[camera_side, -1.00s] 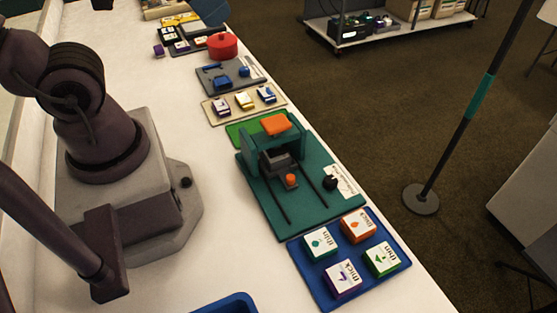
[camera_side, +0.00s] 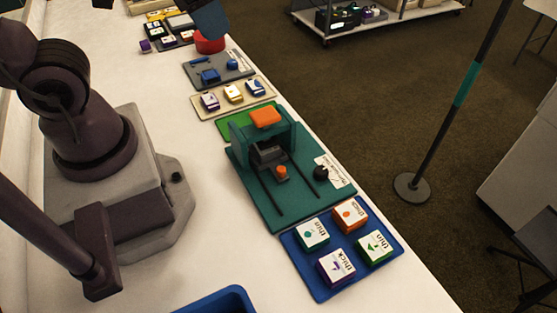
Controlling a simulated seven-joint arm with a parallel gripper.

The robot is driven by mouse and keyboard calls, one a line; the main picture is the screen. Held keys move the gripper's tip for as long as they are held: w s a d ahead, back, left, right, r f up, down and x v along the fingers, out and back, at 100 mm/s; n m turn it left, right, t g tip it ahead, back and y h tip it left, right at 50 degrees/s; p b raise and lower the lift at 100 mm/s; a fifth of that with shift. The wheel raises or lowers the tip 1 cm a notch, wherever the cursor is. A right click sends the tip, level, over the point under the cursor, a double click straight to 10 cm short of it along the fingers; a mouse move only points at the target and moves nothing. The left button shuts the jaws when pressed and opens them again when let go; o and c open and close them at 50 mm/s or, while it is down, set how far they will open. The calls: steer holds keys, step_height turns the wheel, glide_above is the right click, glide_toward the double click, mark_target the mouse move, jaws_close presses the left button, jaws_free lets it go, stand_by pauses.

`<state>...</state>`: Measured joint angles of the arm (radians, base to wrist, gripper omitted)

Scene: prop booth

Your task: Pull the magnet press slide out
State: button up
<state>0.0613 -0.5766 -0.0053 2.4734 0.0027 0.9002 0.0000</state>
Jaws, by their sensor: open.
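The magnet press (camera_side: 264,206) is a teal base with upright teal side walls and an orange pad (camera_side: 265,117) on top. Its dark grey slide (camera_side: 268,153) sits between the walls, at the far end of two dark rails. An orange knob (camera_side: 281,172) stands at the slide's near end. A black round knob (camera_side: 320,173) is on the base to the right, beside a white label. No gripper fingers show in this view.
A blue tray (camera_side: 287,243) with thick and thin blocks adjoins the press's near end. Beyond the press lie a green mat (camera_side: 233,124), a beige tray (camera_side: 203,114) with small blocks, a grey board (camera_side: 190,83) and a red round object (camera_side: 209,45).

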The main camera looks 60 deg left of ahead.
steer(key=w+d+f+m+g+y, duration=0.1)
steer(key=w+d+f+m+g, duration=0.25)
steer(key=w+f, duration=0.3)
steer(key=m+g+y, duration=0.2)
steer(key=m+g, duration=0.2)
steer(key=m, duration=0.1)
glide_toward(283, 170)
steer(key=x, duration=0.9)
steer(key=shift+s+a+f, duration=0.1)
steer(key=shift+a, duration=0.05)
jaws_close()
